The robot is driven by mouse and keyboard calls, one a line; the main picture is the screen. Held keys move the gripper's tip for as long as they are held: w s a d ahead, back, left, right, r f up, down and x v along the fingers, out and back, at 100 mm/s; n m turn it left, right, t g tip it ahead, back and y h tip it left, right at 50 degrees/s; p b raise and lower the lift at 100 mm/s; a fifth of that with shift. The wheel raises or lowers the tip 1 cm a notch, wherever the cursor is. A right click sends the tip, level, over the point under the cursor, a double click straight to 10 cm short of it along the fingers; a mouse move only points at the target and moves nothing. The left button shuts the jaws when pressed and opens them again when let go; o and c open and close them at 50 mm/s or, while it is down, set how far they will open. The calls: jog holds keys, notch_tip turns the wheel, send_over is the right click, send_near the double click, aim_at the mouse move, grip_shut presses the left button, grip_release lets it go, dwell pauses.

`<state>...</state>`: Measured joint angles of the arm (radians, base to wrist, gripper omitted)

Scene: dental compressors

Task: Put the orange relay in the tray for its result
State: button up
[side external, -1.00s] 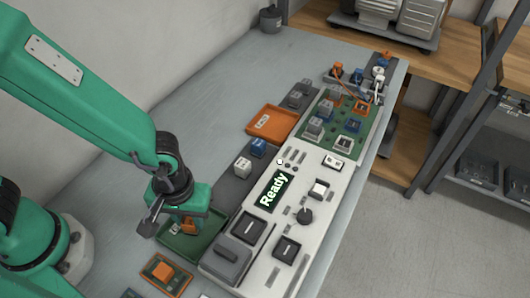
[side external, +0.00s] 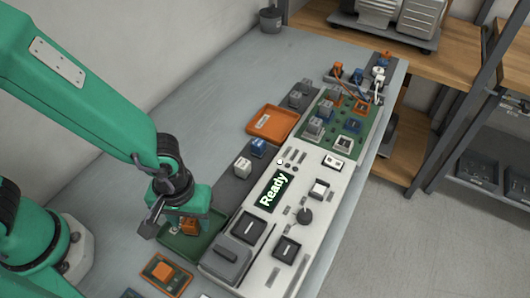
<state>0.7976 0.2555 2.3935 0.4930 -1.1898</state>
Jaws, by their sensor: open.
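The orange relay (side external: 189,226) sits at the green tray (side external: 208,247), left of the white tester. My gripper (side external: 172,226) is open, low over that tray, with its fingers close around or beside the relay. The fingers partly hide the relay and tray, so I cannot tell whether they touch it. An empty-looking orange tray (side external: 272,122) with a small label lies farther back. The tester's display (side external: 274,190) reads "Ready".
A white relay (side external: 242,167) and a blue relay (side external: 258,148) stand on the dark strip. A green board (side external: 350,126) holds several relays. An orange-framed socket (side external: 166,272) with an orange block is at the front.

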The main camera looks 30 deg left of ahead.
aim_at(189, 220)
jog(key=shift+r, duration=0.15)
notch_tip(189, 220, up, 12)
dwell(0.7)
jog(key=shift+a, duration=0.1)
dwell(0.4)
jog(key=a+r+m+t, duration=0.2)
jog(key=a+r, duration=0.3)
jog(key=a, duration=0.5)
jog(key=w+a+r+m+t, duration=0.1)
jog(key=a+r, duration=0.4)
jog(key=a, duration=0.6)
jog(key=m+t, duration=0.1)
jog(key=t, duration=0.1)
jog(key=shift+w+a+m+t, duration=0.2)
jog(key=shift+m+t, duration=0.1)
